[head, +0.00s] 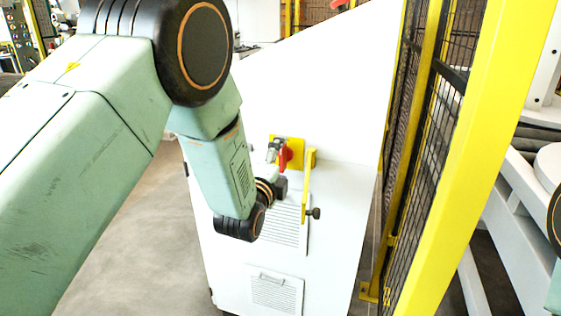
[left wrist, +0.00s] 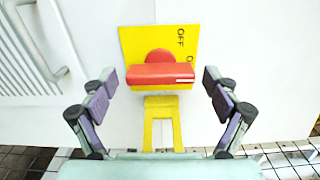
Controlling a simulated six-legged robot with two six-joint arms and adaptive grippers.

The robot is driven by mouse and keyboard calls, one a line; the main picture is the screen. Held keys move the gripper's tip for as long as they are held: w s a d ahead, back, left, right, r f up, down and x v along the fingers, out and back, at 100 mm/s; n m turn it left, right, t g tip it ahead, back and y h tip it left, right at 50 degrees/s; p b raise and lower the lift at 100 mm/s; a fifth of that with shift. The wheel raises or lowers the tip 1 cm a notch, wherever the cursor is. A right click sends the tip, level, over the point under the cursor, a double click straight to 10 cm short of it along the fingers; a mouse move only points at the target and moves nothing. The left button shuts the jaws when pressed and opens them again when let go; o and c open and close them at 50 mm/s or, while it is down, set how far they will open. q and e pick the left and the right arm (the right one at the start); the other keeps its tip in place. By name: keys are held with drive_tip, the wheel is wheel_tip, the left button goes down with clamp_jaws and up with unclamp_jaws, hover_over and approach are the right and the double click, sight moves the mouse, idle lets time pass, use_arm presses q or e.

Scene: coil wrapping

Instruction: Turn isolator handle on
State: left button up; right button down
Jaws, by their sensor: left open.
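The red isolator handle (left wrist: 160,75) sits on a yellow plate (left wrist: 133,42) on a white cabinet face. In the left wrist view the handle's bar lies crosswise, and "OFF" is printed on the plate above its right side. Other lettering at the right is partly hidden by the handle. My left gripper (left wrist: 159,88) is open, with one finger on each side of the handle and gaps between. In the head view the red handle (head: 285,157) is partly covered by my left gripper (head: 277,151). My right gripper is out of view.
A yellow bracket (left wrist: 162,108) stands just below the handle. The white cabinet (head: 340,130) has vent grilles (head: 277,293). A yellow-framed mesh fence (head: 425,110) stands close to its right. Open floor (head: 130,250) lies at the left.

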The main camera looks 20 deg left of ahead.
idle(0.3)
use_arm(q)
drive_tip(key=s, duration=1.2)
drive_tip(key=shift+a, duration=0.25)
drive_tip(key=shift+w, duration=0.1)
drive_tip(key=w, duration=1.2)
drive_tip(key=shift+d, duration=0.25)
drive_tip(key=shift+s, duration=0.1)
